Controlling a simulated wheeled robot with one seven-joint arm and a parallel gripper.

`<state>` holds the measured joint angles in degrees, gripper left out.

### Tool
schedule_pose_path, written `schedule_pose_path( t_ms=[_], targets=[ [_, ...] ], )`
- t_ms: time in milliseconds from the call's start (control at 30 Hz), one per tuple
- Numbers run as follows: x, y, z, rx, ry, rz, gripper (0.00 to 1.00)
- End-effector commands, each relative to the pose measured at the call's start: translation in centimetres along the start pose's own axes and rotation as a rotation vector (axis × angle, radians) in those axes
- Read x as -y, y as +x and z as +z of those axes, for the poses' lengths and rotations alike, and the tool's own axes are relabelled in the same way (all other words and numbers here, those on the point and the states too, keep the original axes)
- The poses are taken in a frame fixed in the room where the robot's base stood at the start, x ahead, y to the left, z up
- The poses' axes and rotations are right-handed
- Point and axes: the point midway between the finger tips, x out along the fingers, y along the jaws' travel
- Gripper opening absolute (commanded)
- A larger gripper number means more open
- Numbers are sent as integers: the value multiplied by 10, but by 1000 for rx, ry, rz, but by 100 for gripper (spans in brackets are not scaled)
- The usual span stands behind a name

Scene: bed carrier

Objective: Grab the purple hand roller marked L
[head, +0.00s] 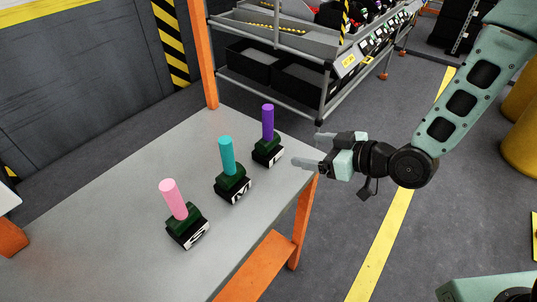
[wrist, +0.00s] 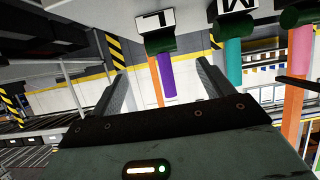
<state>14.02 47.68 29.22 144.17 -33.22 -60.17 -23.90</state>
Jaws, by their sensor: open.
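The purple hand roller (head: 268,123) stands upright on its dark green base at the far right end of the grey table (head: 120,200). In the wrist view, which looks upside down, the purple handle (wrist: 167,75) hangs below a white label reading L. My gripper (head: 308,150) is open and empty, just right of the purple roller at the table edge, its fingers pointing toward it. In the wrist view, the purple handle appears between the two fingers (wrist: 161,72), apart from both.
A teal roller (head: 227,157) marked M and a pink roller (head: 173,200) stand in a row toward the near left. An orange post (head: 203,55) rises behind the table's far corner. A metal rack (head: 275,60) with black bins stands beyond.

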Motion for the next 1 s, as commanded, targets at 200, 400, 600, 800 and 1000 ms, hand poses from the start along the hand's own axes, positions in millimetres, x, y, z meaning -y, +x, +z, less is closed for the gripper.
schedule_pose_path(
  t_ms=[200,400,600,800,1000],
  targets=[
    [2,42,-4,1,3,-5,80],
    [2,76,-3,0,3,-3,80],
    [1,90,-2,1,2,-3,80],
    [2,114,-6,1,3,-3,80],
    [2,137,-4,1,2,-2,80]
  ],
)
